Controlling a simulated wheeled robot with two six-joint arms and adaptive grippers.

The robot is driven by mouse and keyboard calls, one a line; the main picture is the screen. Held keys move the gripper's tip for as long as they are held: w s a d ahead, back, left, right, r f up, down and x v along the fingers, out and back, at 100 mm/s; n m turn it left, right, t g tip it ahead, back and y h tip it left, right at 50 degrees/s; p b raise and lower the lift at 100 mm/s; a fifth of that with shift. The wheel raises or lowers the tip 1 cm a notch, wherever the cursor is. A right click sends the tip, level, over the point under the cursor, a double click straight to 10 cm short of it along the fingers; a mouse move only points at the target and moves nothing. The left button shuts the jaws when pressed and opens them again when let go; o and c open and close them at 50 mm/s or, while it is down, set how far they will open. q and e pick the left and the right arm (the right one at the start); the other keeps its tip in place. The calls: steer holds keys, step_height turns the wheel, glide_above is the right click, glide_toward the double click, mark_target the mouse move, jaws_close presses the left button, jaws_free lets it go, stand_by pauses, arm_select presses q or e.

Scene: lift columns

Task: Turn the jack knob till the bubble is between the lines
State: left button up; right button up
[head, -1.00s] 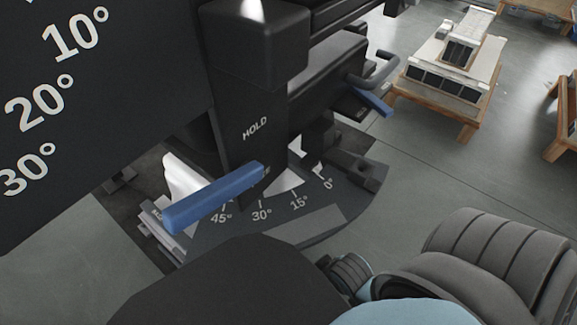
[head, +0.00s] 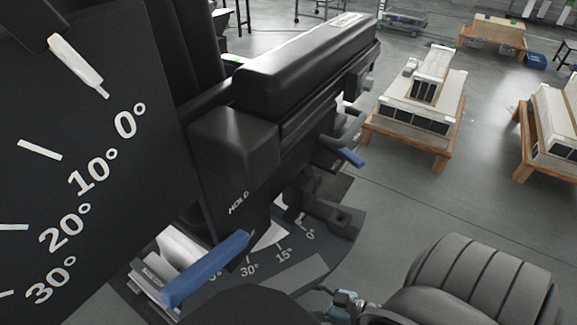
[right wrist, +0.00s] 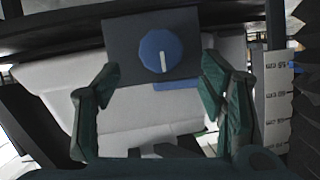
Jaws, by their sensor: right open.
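In the right wrist view a round blue knob (right wrist: 160,51) with a white pointer line sits on a dark square plate (right wrist: 121,33). The pointer line is close to vertical. My right gripper (right wrist: 160,82) is open, its dark green fingers spread to either side of and below the knob, with nothing between them. I cannot tell how far the fingertips are from the knob. No bubble or level lines show in either view. My left gripper is not in view.
A large black machine (head: 305,68) with a blue lever (head: 206,269) marked HOLD stands ahead. A second blue lever (head: 342,151) is on its far side. A big dark angle scale (head: 95,150) fills the left. Wooden pallets (head: 408,140) with white units stand on open floor.

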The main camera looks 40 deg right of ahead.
steer(key=b+x, duration=0.1)
steer(key=x, duration=0.5)
steer(key=shift+b, duration=0.3)
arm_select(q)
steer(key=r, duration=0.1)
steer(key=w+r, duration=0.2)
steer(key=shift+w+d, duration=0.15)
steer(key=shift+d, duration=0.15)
arm_select(e)
steer(key=shift+f, duration=0.1)
steer(key=c, duration=1.2)
